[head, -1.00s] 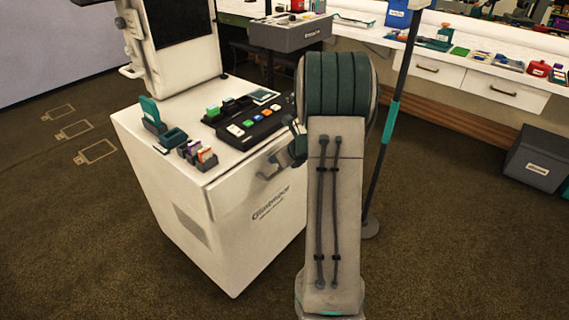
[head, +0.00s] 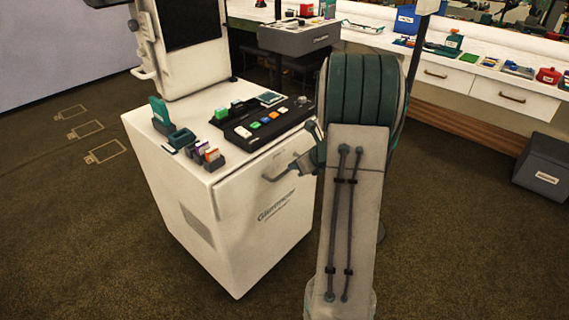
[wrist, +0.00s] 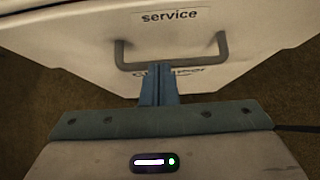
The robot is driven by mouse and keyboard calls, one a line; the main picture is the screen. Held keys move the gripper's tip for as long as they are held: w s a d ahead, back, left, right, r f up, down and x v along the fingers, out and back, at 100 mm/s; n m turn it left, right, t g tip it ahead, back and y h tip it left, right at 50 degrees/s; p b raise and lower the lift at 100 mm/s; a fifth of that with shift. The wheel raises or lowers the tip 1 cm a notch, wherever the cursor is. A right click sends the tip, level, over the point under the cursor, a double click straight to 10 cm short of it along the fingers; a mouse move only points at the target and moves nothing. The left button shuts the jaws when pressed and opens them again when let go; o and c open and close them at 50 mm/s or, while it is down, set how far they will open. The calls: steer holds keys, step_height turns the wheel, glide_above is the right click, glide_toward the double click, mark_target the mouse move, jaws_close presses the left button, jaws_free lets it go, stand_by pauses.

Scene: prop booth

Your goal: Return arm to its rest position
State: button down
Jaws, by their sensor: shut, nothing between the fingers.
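My gripper (wrist: 158,80) shows in the wrist view as two blue fingers shut together with nothing between them. The fingertips are just in front of the grey handle (wrist: 172,66) on the front of a white cabinet (wrist: 250,60) marked "service". I cannot tell whether they touch it. In the head view my arm rises at right of centre and hides part of my gripper (head: 301,164), which is beside the handle (head: 268,178) of the white cabinet (head: 240,255). The cabinet front looks closed.
A black button panel (head: 268,127), teal holders (head: 160,115) and small card boxes (head: 208,157) stand on the cabinet top. A long white bench (head: 480,75) runs behind. A grey bin (head: 543,168) is at right.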

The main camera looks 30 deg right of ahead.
steer(key=p+v, duration=0.1)
steer(key=v, duration=0.7)
steer(key=s+a+r+n+g+y+p, duration=0.1)
steer(key=s+a+r+n+g+p, duration=0.2)
steer(key=a+r+n, duration=0.5)
steer(key=s+a+r+n+g+y+p, duration=0.1)
steer(key=s+a+r+n+p, duration=0.45)
steer(key=a, duration=0.55)
steer(key=s+a+r+n+g+h+p, duration=0.1)
steer(key=s+a+r+n+h+p, duration=0.1)
steer(key=n, duration=0.7)
steer(key=s+a+r+n+g+h+p, duration=0.1)
steer(key=s+a+r+n+h+p, duration=0.2)
steer(key=s+r+n+p, duration=0.3)
steer(key=s+a+r+n, duration=0.1)
steer(key=s+r+n, duration=0.1)
steer(key=s+n, duration=0.1)
steer(key=shift+s, duration=0.2)
steer(key=shift+d, duration=0.15)
